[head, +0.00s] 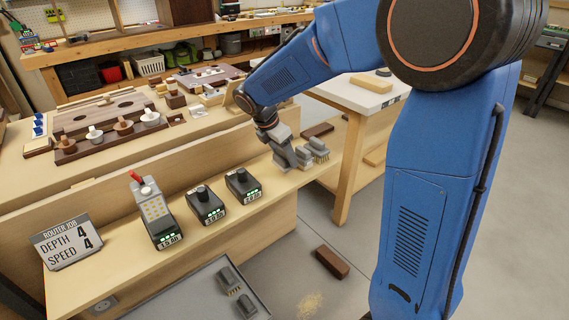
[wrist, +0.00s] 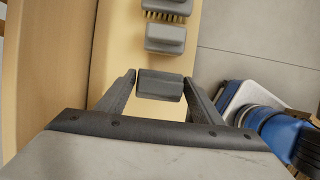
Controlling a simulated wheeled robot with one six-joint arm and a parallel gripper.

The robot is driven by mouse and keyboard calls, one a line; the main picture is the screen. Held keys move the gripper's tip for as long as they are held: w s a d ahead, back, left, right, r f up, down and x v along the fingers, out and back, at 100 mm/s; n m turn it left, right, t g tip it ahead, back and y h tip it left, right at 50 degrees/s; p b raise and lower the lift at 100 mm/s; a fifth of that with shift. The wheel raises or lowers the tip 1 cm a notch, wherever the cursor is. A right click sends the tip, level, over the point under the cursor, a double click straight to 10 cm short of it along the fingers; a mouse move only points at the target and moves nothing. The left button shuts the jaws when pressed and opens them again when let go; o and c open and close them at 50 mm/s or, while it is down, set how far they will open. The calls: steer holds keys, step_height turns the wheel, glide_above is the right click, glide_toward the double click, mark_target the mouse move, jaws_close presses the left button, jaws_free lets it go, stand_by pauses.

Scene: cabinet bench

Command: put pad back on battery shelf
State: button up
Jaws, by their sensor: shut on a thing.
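The pad (wrist: 160,86) is a small dark grey block between my two fingertips in the wrist view. My gripper (wrist: 160,92) is shut on it, with one finger at each end. In the head view my gripper (head: 288,157) points down over the right part of the light wood battery shelf (head: 268,186). There the pad is hard to tell from the grey fingers. I cannot tell whether it touches the shelf. Another grey block (wrist: 165,38) and a grey-backed brush (wrist: 167,14) lie just beyond it on the shelf; the brush also shows in the head view (head: 318,147).
Black batteries (head: 206,207) with green lights and a router job sign (head: 66,241) stand left along the shelf. A wooden panel (head: 180,150) rises behind it. A grey tray (head: 185,295) lies lower down, and a brown block (head: 331,262) is on the floor.

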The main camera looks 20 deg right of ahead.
mark_target(283, 163)
steer(key=shift+f, duration=1.8)
steer(key=shift+f, duration=0.1)
steer(key=o, duration=1)
steer(key=v, duration=1.2)
steer(key=s+d+r+m+y, duration=0.1)
steer(key=s+d+m, duration=0.35)
steer(key=s, duration=0.35)
steer(key=s+d+r+m+y, duration=0.1)
steer(key=s+d+r+m, duration=0.1)
steer(key=s+d+m, duration=0.35)
steer(key=shift+s+d+f+m+t+y, duration=0.15)
steer(key=shift+s+f+m+t+y, duration=0.45)
steer(key=shift+s+m, duration=1.9)
steer(key=shift+s+d+f+m+t+y, duration=0.15)
steer(key=shift+s+f+m+t, duration=0.25)
steer(key=shift+s+f+m, duration=1.95)
steer(key=shift+s+d+r+m+t+y, duration=0.25)
steer(key=shift+s+r+m+t, duration=0.75)
steer(key=shift+s, duration=3.05)
